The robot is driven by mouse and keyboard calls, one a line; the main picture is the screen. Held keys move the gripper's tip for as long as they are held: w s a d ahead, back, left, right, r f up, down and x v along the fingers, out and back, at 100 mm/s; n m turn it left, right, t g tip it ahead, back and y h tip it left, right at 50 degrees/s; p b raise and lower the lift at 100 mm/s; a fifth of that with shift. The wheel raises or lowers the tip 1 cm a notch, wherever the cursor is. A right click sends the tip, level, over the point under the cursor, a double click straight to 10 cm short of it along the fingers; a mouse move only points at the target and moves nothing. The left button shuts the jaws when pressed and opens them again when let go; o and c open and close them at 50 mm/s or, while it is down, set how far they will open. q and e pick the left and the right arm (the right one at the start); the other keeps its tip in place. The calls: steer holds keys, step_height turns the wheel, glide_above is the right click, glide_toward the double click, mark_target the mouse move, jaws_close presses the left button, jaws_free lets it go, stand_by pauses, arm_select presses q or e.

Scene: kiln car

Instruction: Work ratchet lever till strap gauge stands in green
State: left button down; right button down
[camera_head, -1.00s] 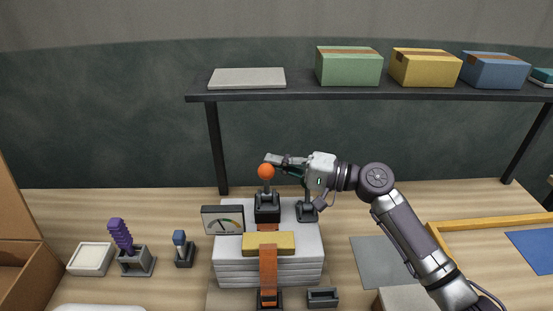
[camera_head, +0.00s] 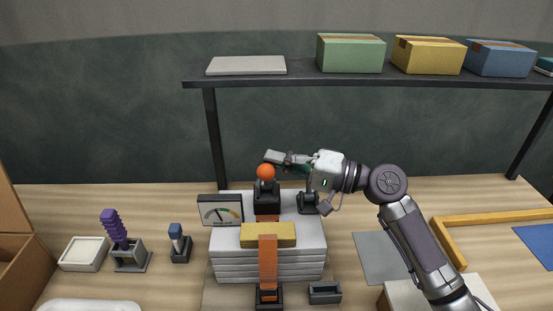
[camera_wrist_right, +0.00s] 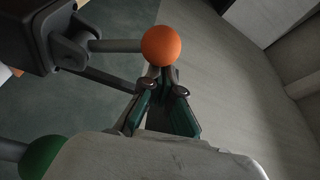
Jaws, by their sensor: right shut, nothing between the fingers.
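The ratchet lever ends in an orange ball (camera_head: 266,172) on a short stem above a dark ratchet housing (camera_head: 267,202). The strap gauge (camera_head: 220,211) has a white dial; its needle leans left of upright, and the coloured bands lie to its right. An orange strap (camera_head: 268,262) runs down over a yellow pad (camera_head: 254,235). My right gripper (camera_head: 270,157) is shut and empty, its tips just behind and above the ball. In the right wrist view the closed fingertips (camera_wrist_right: 160,80) are right beside the ball (camera_wrist_right: 161,45); contact cannot be told. My left gripper is out of view.
The strap crosses a stack of grey slabs (camera_head: 224,268). A second dark post (camera_head: 308,202) stands right of the housing, and a green knob (camera_wrist_right: 42,157) shows in the wrist view. A shelf (camera_head: 310,82) with boxes is behind. Purple (camera_head: 113,229) and blue (camera_head: 177,236) handled items stand left.

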steer(key=r+v, duration=0.1)
steer(key=v, duration=1.1)
steer(key=shift+f, duration=0.45)
